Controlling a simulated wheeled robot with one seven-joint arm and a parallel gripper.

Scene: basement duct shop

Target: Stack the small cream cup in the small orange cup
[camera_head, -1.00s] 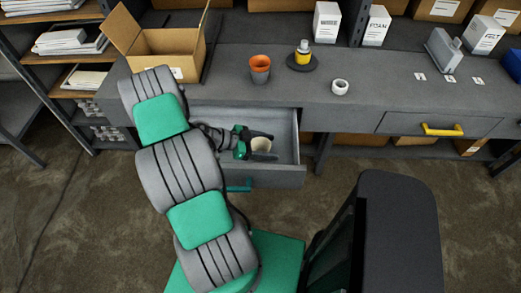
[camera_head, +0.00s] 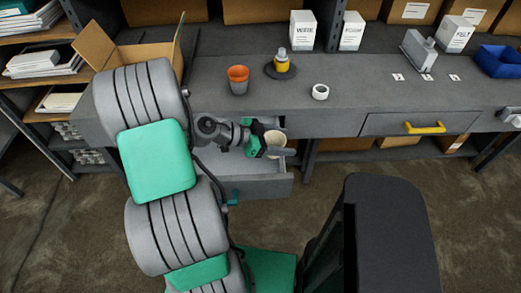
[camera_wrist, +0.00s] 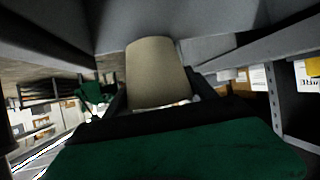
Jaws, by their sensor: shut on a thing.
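The small cream cup (camera_head: 274,141) is held in my gripper (camera_head: 272,143), just above the open drawer. In the wrist view the cream cup (camera_wrist: 156,72) fills the middle, between the two dark fingers of my gripper (camera_wrist: 155,95). My gripper is shut on it. The small orange cup (camera_head: 238,80) stands on the grey worktop, behind and to the left of my gripper.
The open drawer (camera_head: 262,187) is below my gripper.

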